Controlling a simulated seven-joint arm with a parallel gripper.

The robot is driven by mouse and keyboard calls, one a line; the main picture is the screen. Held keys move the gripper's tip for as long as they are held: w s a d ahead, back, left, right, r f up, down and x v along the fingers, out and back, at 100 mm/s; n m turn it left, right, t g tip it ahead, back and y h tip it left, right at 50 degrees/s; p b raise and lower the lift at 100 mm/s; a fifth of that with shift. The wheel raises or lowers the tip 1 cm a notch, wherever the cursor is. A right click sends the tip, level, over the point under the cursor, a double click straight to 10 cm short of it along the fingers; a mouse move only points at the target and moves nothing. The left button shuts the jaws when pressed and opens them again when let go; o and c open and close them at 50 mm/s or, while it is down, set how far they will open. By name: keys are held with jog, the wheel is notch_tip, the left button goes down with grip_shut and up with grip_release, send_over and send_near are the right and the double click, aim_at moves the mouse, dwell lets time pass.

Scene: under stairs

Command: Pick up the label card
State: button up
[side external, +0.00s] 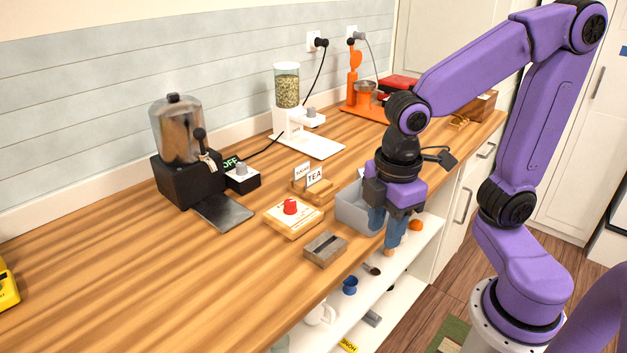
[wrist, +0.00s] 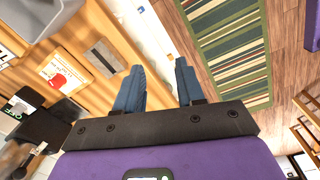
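Two white label cards stand upright in a wooden holder (side external: 313,194) on the counter: one reads TEA (side external: 314,177), and the smaller-looking one behind it (side external: 302,172) seems to read SUGAR. A yellow card (side external: 348,346), apparently reading HONEY, lies on the lower shelf. In the wrist view, a lettered white patch at the left edge (wrist: 8,52) may be a card; it is cut off. My gripper (side external: 384,240) points down by the counter's front edge, right of the standing cards. In the wrist view my gripper (wrist: 158,68) has its blue fingers apart with nothing between them.
A grey bin (side external: 352,214) stands beside my gripper, partly hidden by it. A slotted block (side external: 325,249) and a board with a red knob (side external: 290,213) lie left of it. Dispensers stand behind. The open shelf (side external: 405,262) below holds several small items.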

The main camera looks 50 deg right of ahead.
jog(key=w+d+r+n+h, duration=0.2)
jog(key=w+r, duration=0.1)
jog(key=w, duration=1)
jog(key=w+d+r+n+h, duration=0.1)
jog(key=w+d+r, duration=0.1)
jog(key=w, duration=1.1)
jog(key=n+h, duration=0.1)
send_near(313, 170)
jog(key=shift+g, duration=0.3)
jog(key=x, duration=0.2)
jog(key=w+x, duration=0.1)
jog(key=x, duration=0.1)
jog(key=shift+f, duration=0.4)
jog(key=shift+d+x, duration=0.1)
jog(key=shift+x, duration=1.3)
jog(key=shift+d+x, duration=0.15)
jog(key=shift+x, duration=1.2)
jog(key=shift+s, duration=0.2)
jog(key=shift+c, duration=0.3)
grip_shut()
